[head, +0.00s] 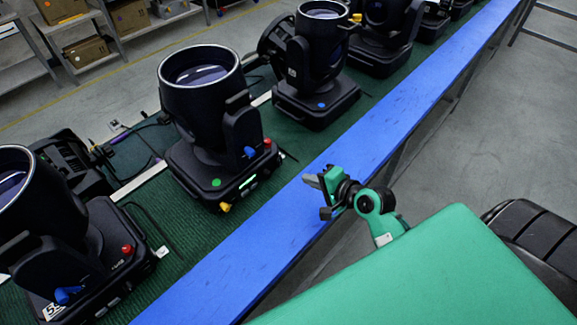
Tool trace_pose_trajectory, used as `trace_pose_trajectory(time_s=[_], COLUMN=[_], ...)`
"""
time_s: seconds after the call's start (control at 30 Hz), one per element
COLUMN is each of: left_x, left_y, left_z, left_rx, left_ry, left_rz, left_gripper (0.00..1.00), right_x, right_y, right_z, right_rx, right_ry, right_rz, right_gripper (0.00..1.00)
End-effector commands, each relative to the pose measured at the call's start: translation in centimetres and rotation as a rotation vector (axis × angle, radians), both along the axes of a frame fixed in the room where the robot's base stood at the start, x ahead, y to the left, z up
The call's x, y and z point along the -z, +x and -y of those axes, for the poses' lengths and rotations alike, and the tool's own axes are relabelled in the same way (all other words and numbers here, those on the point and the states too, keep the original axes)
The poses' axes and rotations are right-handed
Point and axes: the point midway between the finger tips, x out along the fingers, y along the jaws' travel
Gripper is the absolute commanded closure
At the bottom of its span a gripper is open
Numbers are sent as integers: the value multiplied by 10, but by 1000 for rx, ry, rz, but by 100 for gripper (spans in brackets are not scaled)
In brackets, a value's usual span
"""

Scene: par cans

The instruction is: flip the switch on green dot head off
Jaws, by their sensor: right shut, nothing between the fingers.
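The green dot head (205,120) is a black moving-head light on the green belt, left of centre, with a green dot (216,183) on its base. A lit pale-green strip (248,182) shows on the base's front side. A yellow part (225,207) sits at the base's near corner and a red one (267,142) at its right corner. I cannot tell for sure which part is the switch. My right gripper (311,181) is shut and empty above the blue rail, right of the base and apart from it. My left gripper is not in view.
A blue rail (236,262) runs along the near edge of the green belt (170,222). A blue dot head (316,75) stands behind, and another head (75,245) stands at the lower left. Shelves with boxes (85,50) are at the back left.

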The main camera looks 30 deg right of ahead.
Motion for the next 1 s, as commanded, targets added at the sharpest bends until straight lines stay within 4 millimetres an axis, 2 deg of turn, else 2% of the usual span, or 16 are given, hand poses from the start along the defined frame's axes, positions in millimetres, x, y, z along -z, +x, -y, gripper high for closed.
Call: trace_pose_trajectory(time_s=[0.03, 0.2, 0.43, 0.63, 1.0], left_x=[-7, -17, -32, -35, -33], left_y=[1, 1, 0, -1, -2], left_z=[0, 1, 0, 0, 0], left_rx=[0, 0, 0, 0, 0], left_ry=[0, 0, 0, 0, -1], left_rz=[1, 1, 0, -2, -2], left_gripper=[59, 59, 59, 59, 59], right_x=[1, 15, 21, 24, 26], right_y=[10, 38, 67, 77, 78], right_z=[-4, -13, -24, -27, -27], right_rx=[0, 0, -1, 0, -1], right_ry=[3, 1, 2, 1, 1], right_rz=[0, 0, -1, 0, 2], right_gripper=[100, 100, 100, 100, 100])
